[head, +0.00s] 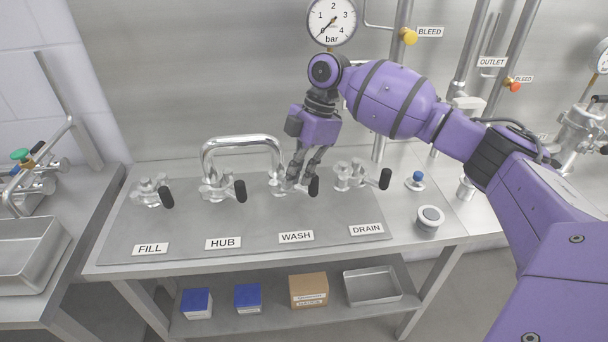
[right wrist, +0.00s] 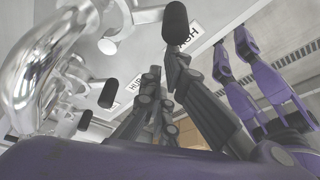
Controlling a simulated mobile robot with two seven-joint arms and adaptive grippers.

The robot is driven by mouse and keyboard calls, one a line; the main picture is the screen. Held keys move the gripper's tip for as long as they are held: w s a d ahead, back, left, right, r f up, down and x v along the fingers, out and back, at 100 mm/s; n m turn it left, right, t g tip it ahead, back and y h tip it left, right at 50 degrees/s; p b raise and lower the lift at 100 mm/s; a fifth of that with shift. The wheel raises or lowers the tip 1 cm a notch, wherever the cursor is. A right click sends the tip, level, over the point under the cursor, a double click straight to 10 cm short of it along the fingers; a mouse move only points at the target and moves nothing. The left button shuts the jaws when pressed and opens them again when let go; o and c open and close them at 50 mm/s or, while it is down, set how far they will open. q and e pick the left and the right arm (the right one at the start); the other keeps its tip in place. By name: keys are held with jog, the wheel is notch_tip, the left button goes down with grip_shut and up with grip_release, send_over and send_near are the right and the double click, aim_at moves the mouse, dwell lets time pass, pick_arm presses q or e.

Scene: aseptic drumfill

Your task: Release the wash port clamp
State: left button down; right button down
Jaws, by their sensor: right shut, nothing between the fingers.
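The wash port clamp (head: 278,181) is on the bench behind the WASH label (head: 296,236), partly hidden by my right gripper. Its black handle (head: 313,188) points towards the front of the bench. My right gripper (head: 298,185) comes down from above at this clamp, with its fingers shut and empty, close beside the handle. In the right wrist view a black handle (right wrist: 175,22) shows just beyond the fingertips (right wrist: 162,72). I cannot tell whether the fingers touch it. My left gripper is not in the head view.
A bent steel pipe (head: 240,142) arches between the hub and wash ports. The hub clamp handle (head: 240,190) is to the left and the drain clamp handle (head: 385,178) to the right. A round-topped container (head: 429,219) stands at the bench's right end. The front strip is clear.

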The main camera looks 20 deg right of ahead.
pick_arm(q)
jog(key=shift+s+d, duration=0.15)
pick_arm(e)
jog(key=shift+s+d, duration=0.15)
jog(key=shift+d, duration=0.2)
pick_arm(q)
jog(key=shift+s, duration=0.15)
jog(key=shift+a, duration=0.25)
pick_arm(e)
jog(key=shift+d, duration=0.1)
